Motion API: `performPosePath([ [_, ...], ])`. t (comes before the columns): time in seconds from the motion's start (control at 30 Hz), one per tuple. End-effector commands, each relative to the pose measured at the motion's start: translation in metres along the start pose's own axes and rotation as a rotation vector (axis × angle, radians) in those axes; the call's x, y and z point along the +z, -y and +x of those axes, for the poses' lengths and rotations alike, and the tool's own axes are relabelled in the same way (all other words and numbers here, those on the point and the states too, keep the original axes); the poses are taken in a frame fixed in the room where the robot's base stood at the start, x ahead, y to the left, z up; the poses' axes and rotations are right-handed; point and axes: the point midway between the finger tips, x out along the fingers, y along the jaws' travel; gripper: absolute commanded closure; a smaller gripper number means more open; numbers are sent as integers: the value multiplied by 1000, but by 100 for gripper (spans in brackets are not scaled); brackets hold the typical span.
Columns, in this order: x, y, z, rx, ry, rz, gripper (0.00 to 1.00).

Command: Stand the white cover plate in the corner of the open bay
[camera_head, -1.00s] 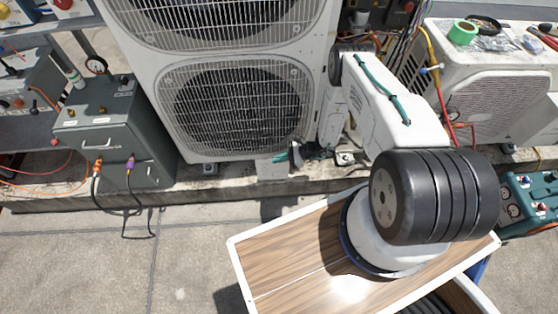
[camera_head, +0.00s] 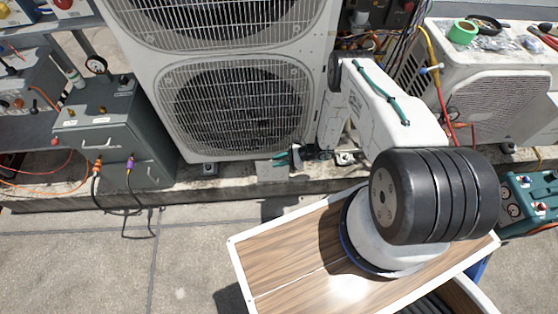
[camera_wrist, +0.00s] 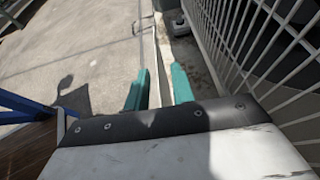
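My gripper (camera_head: 284,157) is low in front of the big condenser, at its base, pointing left in the head view. In the wrist view its two teal fingers (camera_wrist: 160,88) stand apart, with a visible gap between them. A pale flat piece (camera_head: 272,171), which looks like the white cover plate, shows just below the fingertips against the plinth front. In the wrist view a thin pale strip (camera_wrist: 154,50) runs away between the fingers; I cannot tell whether it is the plate's edge or the plinth's. The open bay cannot be made out clearly.
The large condenser (camera_head: 240,105) with its wire grille rises close beside my gripper, on a concrete plinth (camera_head: 215,183). A grey cabinet with cables (camera_head: 115,130) stands left. A smaller unit (camera_head: 490,100) carries green tape (camera_head: 463,31). The paving in front is mostly clear.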

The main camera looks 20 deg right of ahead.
Motion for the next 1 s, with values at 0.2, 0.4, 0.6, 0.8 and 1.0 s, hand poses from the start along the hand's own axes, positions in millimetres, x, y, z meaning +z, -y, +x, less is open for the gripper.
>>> performPosePath([
  [0.2, 0, 1, -27, -4, 0, 1, 76],
  [0.4, -1, 9, -70, -4, 0, 2, 76],
  [0.6, -1, 9, -105, -3, 0, 1, 76],
  [0.8, -1, 8, -120, -1, 0, 1, 76],
  [1.0, -1, 8, -120, 0, 0, 1, 76],
])
